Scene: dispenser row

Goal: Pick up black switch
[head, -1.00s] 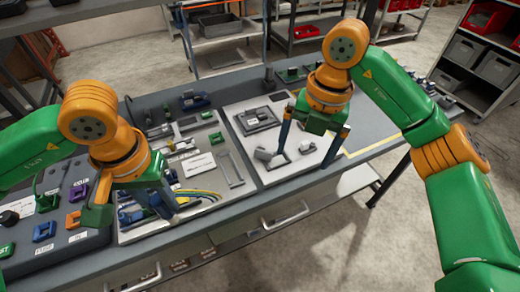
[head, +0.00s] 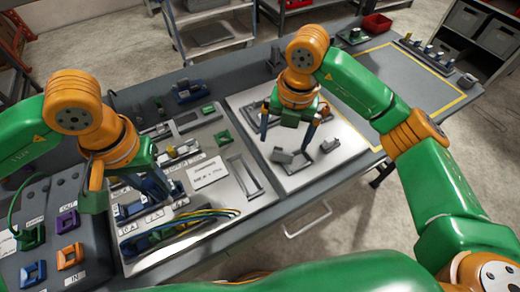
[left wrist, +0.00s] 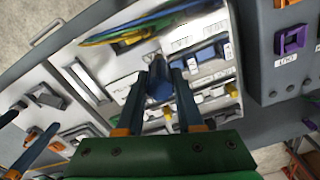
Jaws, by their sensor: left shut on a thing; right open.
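My left gripper (head: 152,190) is low over the front row of labelled blue modules on the left plate. In the left wrist view its two fingers (left wrist: 160,100) are closed on a dark blue-looking block (left wrist: 158,84). I cannot tell from its colour whether this block is the black switch. The row of blue and white modules (left wrist: 208,54) lies right beside it. In the head view the fingers and wrist largely hide the block.
The left plate (head: 215,205) also carries a white label card (head: 207,172), a grey frame (head: 245,178) and yellow, green and blue wires (head: 190,222). A dark panel with purple (head: 68,221), orange and blue sockets stands at left. A yellow-outlined table area (head: 405,85) is clear.

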